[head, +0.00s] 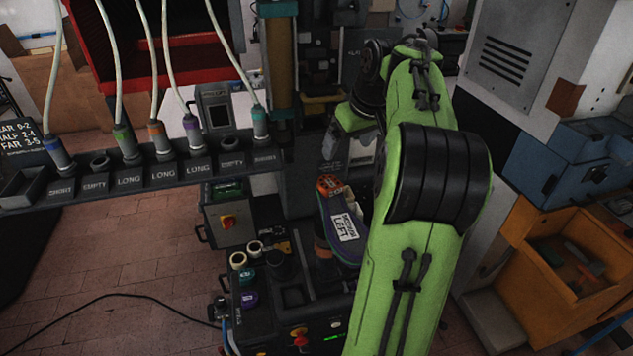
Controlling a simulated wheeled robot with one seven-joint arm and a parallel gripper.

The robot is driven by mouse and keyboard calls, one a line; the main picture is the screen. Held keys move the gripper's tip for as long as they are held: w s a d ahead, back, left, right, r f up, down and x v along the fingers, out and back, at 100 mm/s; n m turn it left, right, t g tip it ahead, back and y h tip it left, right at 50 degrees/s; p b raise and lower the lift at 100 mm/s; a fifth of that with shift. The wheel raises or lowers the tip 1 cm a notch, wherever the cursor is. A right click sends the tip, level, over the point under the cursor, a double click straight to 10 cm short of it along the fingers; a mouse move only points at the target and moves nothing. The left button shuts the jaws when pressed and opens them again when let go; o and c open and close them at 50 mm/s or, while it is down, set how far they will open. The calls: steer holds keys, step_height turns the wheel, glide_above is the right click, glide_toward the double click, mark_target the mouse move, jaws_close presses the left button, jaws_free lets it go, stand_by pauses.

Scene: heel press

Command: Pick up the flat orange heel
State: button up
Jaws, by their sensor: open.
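An orange piece with dark marks (330,184) sits at the far end of an upturned purple-and-dark shoe form (345,240), whose white label ends in "LEFT". I cannot tell for sure that this piece is the flat orange heel. My green arm rises from the bottom, bends at a black joint and folds back near the top, right of the shoe form. My gripper does not show clearly; it seems hidden behind my arm. The arm also covers the right side of the shoe form.
A dark rack (150,180) with several cabled, coloured tools crosses the left. Below stands a dark press bench (290,310) with coloured ringed pieces at its left. An orange bin (535,225) with loose parts is at the right. Brick floor lies open at the lower left, crossed by a cable.

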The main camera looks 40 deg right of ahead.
mark_target(329, 182)
steer(key=b+x, duration=0.2)
steer(key=x, duration=1.3)
steer(key=shift+w+a+f, duration=0.15)
steer(key=shift+f, duration=0.05)
steer(key=shift+r, duration=0.1)
steer(key=shift+c, duration=1.2)
steer(key=c, duration=0.9)
